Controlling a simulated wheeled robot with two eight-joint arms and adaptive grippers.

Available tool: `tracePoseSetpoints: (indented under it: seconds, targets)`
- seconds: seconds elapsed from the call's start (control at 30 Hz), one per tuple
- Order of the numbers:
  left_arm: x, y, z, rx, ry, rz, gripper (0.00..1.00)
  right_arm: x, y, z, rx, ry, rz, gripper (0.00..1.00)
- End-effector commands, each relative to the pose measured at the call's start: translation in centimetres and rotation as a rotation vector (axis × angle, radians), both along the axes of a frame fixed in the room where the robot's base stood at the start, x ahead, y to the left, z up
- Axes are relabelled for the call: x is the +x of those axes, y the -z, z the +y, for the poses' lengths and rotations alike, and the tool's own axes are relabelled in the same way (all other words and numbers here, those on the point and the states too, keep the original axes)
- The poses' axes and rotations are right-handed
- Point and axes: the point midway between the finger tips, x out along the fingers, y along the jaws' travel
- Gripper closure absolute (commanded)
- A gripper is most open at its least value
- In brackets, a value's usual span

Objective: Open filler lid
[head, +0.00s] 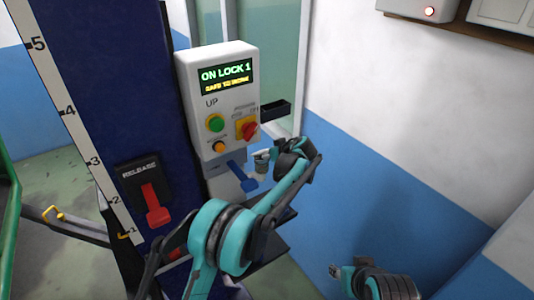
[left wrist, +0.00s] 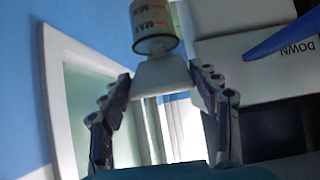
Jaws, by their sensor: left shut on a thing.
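The filler lid (left wrist: 163,75) is a pale, tapered cap between the fingertips of my left gripper (left wrist: 160,80) in the left wrist view. It meets the end of a small cylindrical reservoir (left wrist: 155,22) with printed marks; the wrist picture is upside down. In the head view the lid (head: 261,155) and reservoir (head: 260,168) show small beside the control box, with my left gripper (head: 271,154) at the lid from the right. My left gripper is shut on the lid. My right gripper (head: 336,271) is low at the bottom, away from it; its jaws are too small to read.
The control box (head: 217,100) has a lit display, a green button and a red switch. A blue lever (head: 242,178) sits close left of the reservoir. A red release lever (head: 155,205) is on the dark column. Open floor and wall lie to the right.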

Motion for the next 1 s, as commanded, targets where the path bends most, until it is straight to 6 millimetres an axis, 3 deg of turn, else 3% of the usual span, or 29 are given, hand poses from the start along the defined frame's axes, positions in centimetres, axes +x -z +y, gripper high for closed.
tracePoseSetpoints:
  seconds: [0.2,0.23,0.3,0.67,1.0]
  targets:
    - [0.0,0.0,0.0,0.001,0.000,-0.001,0.90,0.0,0.0,0.0,0.000,0.000,0.000,0.60]
    - [0.0,0.0,0.0,0.001,0.000,-0.001,0.33,0.0,0.0,0.0,0.000,0.000,0.000,0.60]
    - [0.0,0.0,0.0,0.001,0.000,-0.001,0.17,0.0,0.0,0.0,0.000,0.000,0.000,0.60]
    - [-0.2,-0.2,-0.2,0.001,0.001,0.000,0.17,0.0,0.0,0.0,0.000,0.000,0.000,0.60]
    - [-4.3,-3.8,-3.2,0.001,0.003,-0.001,0.17,0.0,0.0,0.0,0.000,0.000,0.000,0.60]
